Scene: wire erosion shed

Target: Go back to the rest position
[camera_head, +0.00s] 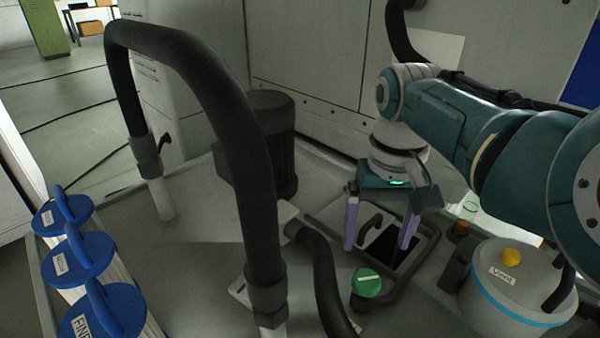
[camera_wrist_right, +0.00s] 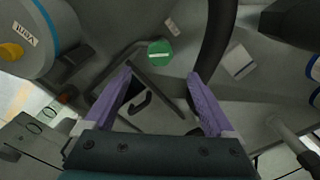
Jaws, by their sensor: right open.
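My right gripper (camera_head: 377,247) hangs from its teal arm with its two purple fingers pointing down, apart and with nothing between them. In the right wrist view the gripper (camera_wrist_right: 159,78) also shows its fingers spread. Below it is a rectangular framed opening (camera_head: 428,250) with a dark inside and a black hooked handle (camera_head: 370,223); the handle also shows between the fingers in the wrist view (camera_wrist_right: 142,104). I cannot tell the exact gap from fingers to frame. My left gripper is not in view.
A green-topped knob (camera_head: 366,282) stands just in front of the gripper. A grey vessel (camera_head: 488,300) with a yellow cap is at the right. A thick black hose (camera_head: 215,85) arches at centre left, before a dark motor (camera_head: 272,130). Blue-capped filters (camera_head: 85,258) line the left.

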